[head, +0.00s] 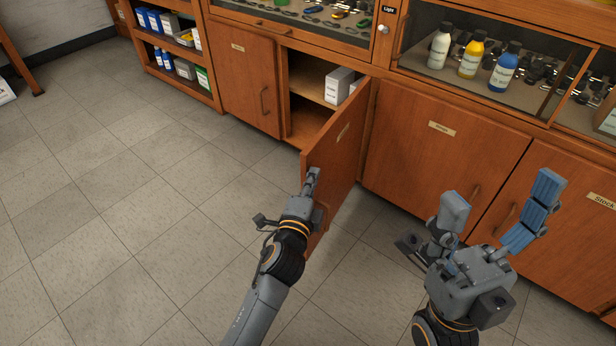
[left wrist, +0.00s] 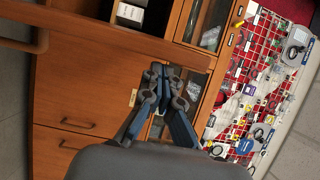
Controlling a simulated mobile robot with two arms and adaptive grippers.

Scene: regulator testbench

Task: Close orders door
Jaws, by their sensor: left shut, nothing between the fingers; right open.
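One wooden cabinet door (head: 343,150) stands swung open in the head view, hinged on its right side. Its small label is too small to read, so I cannot confirm that it is the orders door. My left gripper (head: 314,173) is shut and empty by the door's free edge; I cannot tell whether it touches. In the left wrist view its closed fingers (left wrist: 160,75) show in front of the cabinet. My right gripper (head: 500,215) is open and empty, in front of the closed doors at right.
The opened compartment holds a white box (head: 339,86) on its shelf. A closed door (head: 245,78) is left of the opening, and another closed door (head: 437,143) is to its right. Bottles (head: 470,58) stand behind glass above. The tiled floor (head: 130,200) at left is clear.

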